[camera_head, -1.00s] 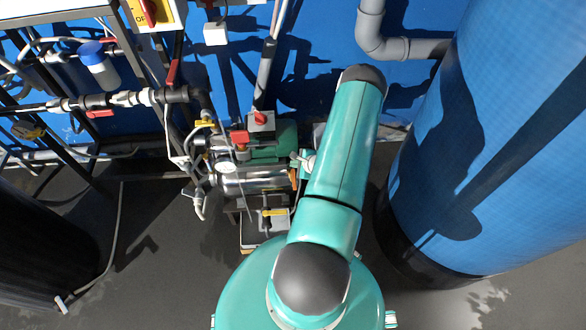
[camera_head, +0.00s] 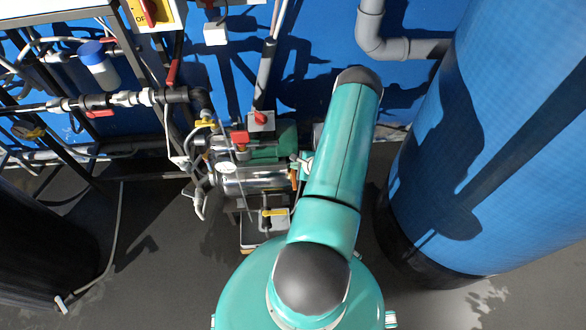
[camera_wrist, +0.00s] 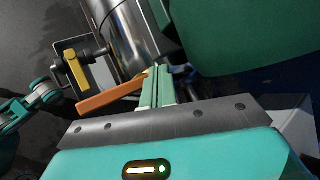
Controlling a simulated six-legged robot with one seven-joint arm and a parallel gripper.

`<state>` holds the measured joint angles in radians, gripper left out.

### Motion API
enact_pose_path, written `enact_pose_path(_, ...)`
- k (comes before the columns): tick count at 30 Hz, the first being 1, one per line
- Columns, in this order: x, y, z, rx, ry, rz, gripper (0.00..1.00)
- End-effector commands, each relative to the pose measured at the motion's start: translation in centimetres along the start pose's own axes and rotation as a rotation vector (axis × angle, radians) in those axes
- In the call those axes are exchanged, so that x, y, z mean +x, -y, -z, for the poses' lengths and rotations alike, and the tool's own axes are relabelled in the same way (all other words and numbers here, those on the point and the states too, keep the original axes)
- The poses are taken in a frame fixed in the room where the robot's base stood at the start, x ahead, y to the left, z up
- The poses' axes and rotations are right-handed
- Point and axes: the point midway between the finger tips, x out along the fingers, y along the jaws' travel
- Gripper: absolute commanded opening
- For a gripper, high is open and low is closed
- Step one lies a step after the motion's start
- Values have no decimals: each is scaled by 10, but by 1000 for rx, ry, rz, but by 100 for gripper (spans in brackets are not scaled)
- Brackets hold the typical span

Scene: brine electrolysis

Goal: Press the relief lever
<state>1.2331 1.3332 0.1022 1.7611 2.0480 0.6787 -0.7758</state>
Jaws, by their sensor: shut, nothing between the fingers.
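In the wrist view an orange lever (camera_wrist: 112,93) sticks out to the left, right beside the fingertips of my gripper (camera_wrist: 159,74). I take it to be the relief lever; no label shows. The fingers are shut and empty. They overlap the lever's right end in the picture, and I cannot tell whether they touch it. In the head view the orange lever (camera_head: 294,178) shows small at the right end of a shiny metal cylinder (camera_head: 255,180). My arm partly hides this spot, and little of my gripper shows there.
A yellow-handled valve (camera_wrist: 76,68) sits left of the lever, and also shows in the head view (camera_head: 273,212). Red-handled valves (camera_head: 239,137) and pipes crowd the pump area. A large blue tank (camera_head: 490,150) stands right, a dark tank (camera_head: 40,245) left. Floor between is open.

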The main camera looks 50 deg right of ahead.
Motion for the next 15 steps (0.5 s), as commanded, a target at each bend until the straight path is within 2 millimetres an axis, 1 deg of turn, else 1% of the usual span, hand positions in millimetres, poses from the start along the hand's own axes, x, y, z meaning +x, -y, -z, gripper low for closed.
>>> enact_pose_path(15, 4, -4, 3, 1, -1, -3, 0)
